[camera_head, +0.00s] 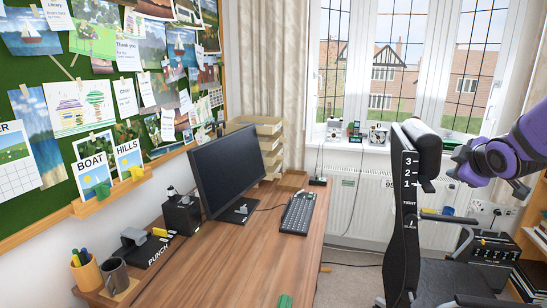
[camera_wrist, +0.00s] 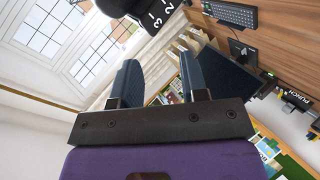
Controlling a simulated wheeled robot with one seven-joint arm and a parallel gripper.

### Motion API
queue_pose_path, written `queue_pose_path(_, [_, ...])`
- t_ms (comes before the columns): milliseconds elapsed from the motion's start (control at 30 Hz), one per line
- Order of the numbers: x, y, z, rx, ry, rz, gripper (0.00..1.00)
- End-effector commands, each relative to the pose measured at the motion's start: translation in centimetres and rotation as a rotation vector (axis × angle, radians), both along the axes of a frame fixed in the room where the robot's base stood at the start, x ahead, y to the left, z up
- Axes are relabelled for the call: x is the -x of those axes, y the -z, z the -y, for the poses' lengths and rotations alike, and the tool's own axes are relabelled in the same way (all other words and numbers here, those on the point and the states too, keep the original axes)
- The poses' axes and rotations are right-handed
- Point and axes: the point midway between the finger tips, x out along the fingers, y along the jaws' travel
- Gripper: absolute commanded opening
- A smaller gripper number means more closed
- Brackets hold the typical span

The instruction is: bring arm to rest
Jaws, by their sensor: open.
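My gripper (camera_wrist: 159,66) is open in the wrist view, with two dark blue fingers spread apart and nothing between them. In the head view my purple arm comes in from the right edge, and the gripper (camera_head: 455,160) is in the air near the office chair (camera_head: 405,215). Its fingers are small there and partly hidden by the wrist. I cannot tell how far it is from the chair's headrest.
The wooden desk (camera_head: 225,255) holds a monitor (camera_head: 235,170), a keyboard (camera_head: 297,213), a hole punch (camera_head: 147,248) and a pen cup (camera_head: 86,272). The window sill (camera_head: 350,146) carries small items. A bookshelf (camera_head: 530,250) stands at lower right. Some floor shows beside the desk.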

Motion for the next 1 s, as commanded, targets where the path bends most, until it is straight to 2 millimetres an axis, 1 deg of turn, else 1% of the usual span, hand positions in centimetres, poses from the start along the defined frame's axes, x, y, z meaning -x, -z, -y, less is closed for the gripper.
queue_pose_path(33, [1.3,-1.1,-1.0,-0.045,0.038,-0.013,0.4])
queue_pose_path(100, [3.2,-2.0,-2.0,-0.117,0.102,-0.045,0.4])
queue_pose_path(167, [4.9,-2.6,-3.0,-0.18,0.155,-0.071,0.4])
queue_pose_path(300, [9.3,-3.8,-5.3,-0.332,0.275,-0.136,0.4])
queue_pose_path(367, [11.3,-4.1,-6.4,-0.397,0.325,-0.165,0.4])
queue_pose_path(500, [16.3,-4.6,-8.9,-0.547,0.436,-0.244,0.4])
queue_pose_path(567, [18.5,-4.7,-10.0,-0.609,0.48,-0.281,0.4])
queue_pose_path(600, [20.0,-4.7,-10.6,-0.646,0.508,-0.306,0.4])
queue_pose_path(700, [23.2,-4.6,-12.1,-0.727,0.57,-0.365,0.4])
queue_pose_path(833, [26.2,-4.3,-13.3,-0.793,0.626,-0.427,0.4])
queue_pose_path(900, [27.2,-4.2,-13.7,-0.814,0.644,-0.447,0.4])
queue_pose_path(1000, [27.8,-4.2,-14.0,-0.827,0.656,-0.462,0.4])
